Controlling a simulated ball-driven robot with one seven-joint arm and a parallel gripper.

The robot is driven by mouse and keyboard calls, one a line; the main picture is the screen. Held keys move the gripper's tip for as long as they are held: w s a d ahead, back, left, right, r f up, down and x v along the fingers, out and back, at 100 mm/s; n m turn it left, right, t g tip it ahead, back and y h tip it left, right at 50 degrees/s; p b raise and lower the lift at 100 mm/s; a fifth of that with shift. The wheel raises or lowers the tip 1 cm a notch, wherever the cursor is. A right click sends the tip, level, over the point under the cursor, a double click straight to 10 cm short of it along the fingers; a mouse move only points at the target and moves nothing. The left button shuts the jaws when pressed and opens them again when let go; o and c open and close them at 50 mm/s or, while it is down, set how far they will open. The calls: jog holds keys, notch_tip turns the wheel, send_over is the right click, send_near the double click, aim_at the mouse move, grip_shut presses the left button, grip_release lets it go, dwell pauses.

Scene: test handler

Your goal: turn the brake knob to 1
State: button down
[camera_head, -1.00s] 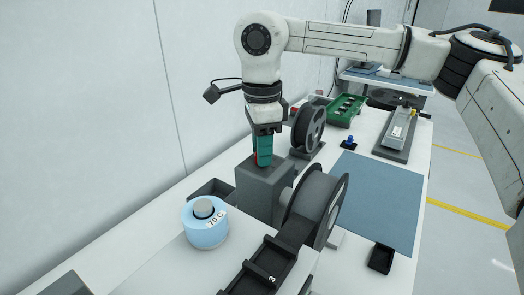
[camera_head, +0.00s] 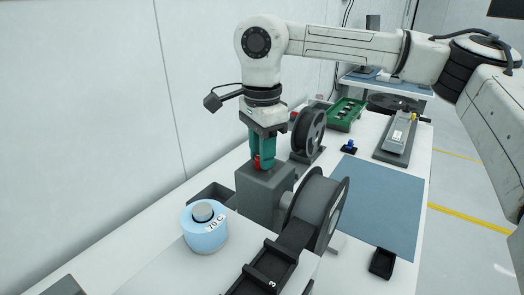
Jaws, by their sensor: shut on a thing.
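The brake knob (camera_head: 257,161) is a small red piece on top of the grey block (camera_head: 262,198) beside the large dark reel (camera_head: 318,205). My gripper (camera_head: 260,163) points straight down over the block, its green fingers shut on the red knob. The fingers hide most of the knob, and I cannot read any mark or number around it.
A light blue round container (camera_head: 205,233) labelled 70 C stands in front left of the block. A black track (camera_head: 265,272) marked 3 runs in front. A second reel (camera_head: 308,131) stands behind my gripper. A blue mat (camera_head: 378,205) lies clear to the right.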

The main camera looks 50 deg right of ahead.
jog(key=shift+r, duration=0.1)
jog(key=c, duration=0.8)
grip_release()
jog(key=shift+c, duration=0.2)
notch_tip(320, 180, up, 11)
jog(key=shift+f, duration=0.2)
